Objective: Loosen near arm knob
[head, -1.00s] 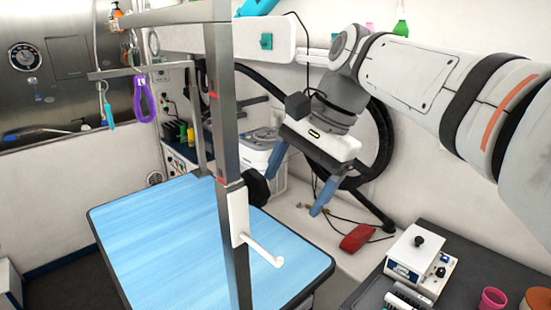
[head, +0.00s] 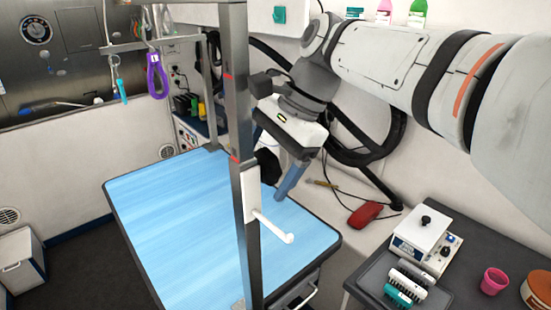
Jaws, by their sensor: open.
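The near grooming arm is a grey metal post (head: 240,110) standing at the near side of the blue table (head: 180,225). Its black knob (head: 267,166) sticks out on the right of the post, above a white bracket with a hook (head: 272,228). My gripper (head: 281,180) comes down from the upper right, close beside the knob in the picture. One blue finger shows just right of the knob, pointing down. The other finger is hidden behind the post or the knob. The jaws are open, and I cannot tell whether they touch the knob.
A purple loop (head: 157,76) and a teal-handled tool (head: 121,90) hang from the crossbar at left. A black hose ring (head: 370,140) is on the wall behind my gripper. A dark counter (head: 475,265) at right holds a white device (head: 424,236) and brushes (head: 405,283).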

